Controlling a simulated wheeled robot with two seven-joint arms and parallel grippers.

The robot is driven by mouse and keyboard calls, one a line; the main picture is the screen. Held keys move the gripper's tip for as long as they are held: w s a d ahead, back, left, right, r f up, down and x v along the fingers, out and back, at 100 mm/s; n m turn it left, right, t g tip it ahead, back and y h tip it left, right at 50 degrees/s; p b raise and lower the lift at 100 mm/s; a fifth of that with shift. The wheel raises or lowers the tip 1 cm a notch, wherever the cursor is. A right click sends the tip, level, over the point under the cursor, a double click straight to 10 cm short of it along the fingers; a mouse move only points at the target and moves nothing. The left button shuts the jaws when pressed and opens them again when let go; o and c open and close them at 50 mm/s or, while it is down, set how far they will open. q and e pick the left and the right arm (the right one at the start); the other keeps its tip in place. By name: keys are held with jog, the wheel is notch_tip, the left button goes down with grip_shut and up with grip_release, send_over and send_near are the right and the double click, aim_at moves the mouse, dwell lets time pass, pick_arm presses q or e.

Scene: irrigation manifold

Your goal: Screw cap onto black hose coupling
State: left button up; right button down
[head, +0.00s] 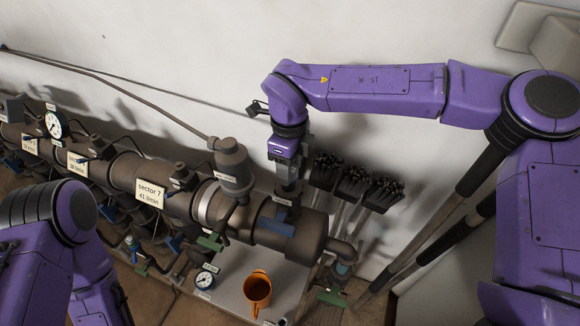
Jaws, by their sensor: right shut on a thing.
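My right gripper (287,183) points down above the right end of the big manifold pipe. It is shut on a small dark piece, which I take to be the cap; the fingers hide most of it. Directly below is a dark upright fitting (282,213) on the pipe. It may be the black hose coupling, but I cannot tell for sure, nor whether cap and fitting touch. My left arm shows at the lower left, but its gripper is out of view.
The manifold pipe (312,238) carries gauges (204,280), valves and a "sector 7" label (150,193). A grey cylindrical fitting (232,168) stands left of my right gripper. Brushes (352,184) lean behind it. An orange mug (257,292) stands in front on a pale surface.

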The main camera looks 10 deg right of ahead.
jog(key=shift+s+a+f+m, duration=0.1)
jog(key=shift+s+f+m, duration=0.1)
jog(key=shift+s+m, duration=0.2)
jog(key=shift+w+f, duration=0.1)
jog(key=shift+m+b, duration=0.45)
jog(key=shift+m, duration=0.25)
jog(key=shift+m+b, duration=0.5)
jog(key=shift+m, duration=1.1)
